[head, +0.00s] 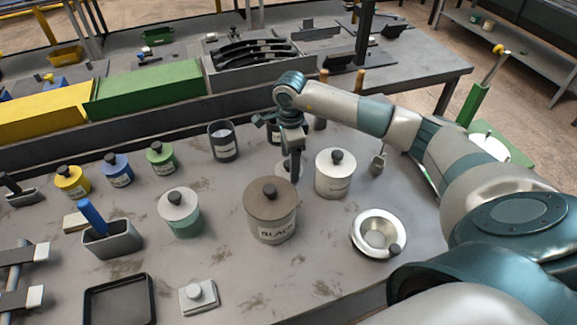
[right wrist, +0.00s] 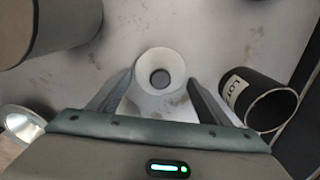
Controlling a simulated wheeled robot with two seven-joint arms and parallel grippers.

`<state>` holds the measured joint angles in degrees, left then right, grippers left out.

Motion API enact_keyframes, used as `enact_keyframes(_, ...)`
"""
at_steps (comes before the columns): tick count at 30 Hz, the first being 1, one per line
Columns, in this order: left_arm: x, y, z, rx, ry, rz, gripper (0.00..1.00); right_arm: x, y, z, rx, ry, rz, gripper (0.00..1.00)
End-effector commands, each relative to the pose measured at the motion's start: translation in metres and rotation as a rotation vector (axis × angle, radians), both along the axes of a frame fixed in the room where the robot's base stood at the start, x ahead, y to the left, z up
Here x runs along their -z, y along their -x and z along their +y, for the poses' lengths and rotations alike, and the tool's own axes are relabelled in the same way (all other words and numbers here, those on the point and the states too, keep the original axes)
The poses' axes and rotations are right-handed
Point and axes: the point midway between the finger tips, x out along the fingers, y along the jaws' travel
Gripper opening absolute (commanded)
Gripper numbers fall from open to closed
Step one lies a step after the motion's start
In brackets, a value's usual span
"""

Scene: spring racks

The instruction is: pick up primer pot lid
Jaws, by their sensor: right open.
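A small pale round lid with a dark knob, which I take for the primer pot lid, lies on the bench; it shows in the right wrist view (right wrist: 160,62) between my fingers' lines. In the head view the lid (head: 281,168) is mostly hidden behind my right gripper (head: 295,178). My right gripper, in the right wrist view (right wrist: 160,85), is open and empty, pointing down over the lid, with a finger on either side. I cannot tell the exact height gap.
A cream pot (head: 333,182) stands close right of the gripper, and a brown-lidded BLACK pot (head: 270,222) in front. A dark open pot (head: 222,146) stands to the left. A labelled dark pot (right wrist: 278,108) is near the right finger. A pale bowl (head: 359,238) sits at right.

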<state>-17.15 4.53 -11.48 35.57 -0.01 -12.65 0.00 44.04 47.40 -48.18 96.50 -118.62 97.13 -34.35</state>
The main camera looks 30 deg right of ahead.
Motion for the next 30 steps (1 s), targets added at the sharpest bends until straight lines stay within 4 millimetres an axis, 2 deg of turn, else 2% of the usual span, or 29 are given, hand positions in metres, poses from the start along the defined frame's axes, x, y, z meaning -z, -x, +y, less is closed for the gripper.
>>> enact_keyframes(1, -0.006, 0.0, 0.0, 0.0, 0.0, 0.0, 0.61, 0.004, 0.001, 0.0, 0.001, -0.001, 0.003, 0.72)
enact_keyframes(6, -0.009, 0.0, 0.0, 0.0, 0.0, 0.0, 0.61, 0.018, 0.0, 0.0, 0.001, 0.0, 0.0, 0.72)
enact_keyframes(20, -0.008, 0.0, 0.0, 0.0, 0.0, 0.0, 0.61, 0.019, 0.0, 0.0, 0.0, 0.0, -0.001, 0.72)
enact_keyframes(21, -0.008, 0.0, 0.0, 0.0, 0.0, 0.0, 0.61, 0.019, 0.0, 0.0, 0.0, 0.0, -0.001, 0.67)
enact_keyframes(24, -0.008, 0.0, 0.0, 0.0, 0.0, 0.0, 0.61, 0.019, 0.0, 0.0, 0.0, 0.0, -0.001, 0.44)
enact_keyframes(30, -0.008, 0.001, 0.0, 0.0, 0.0, 0.0, 0.61, 0.019, 0.0, 0.0, 0.0, 0.0, -0.001, 0.44)
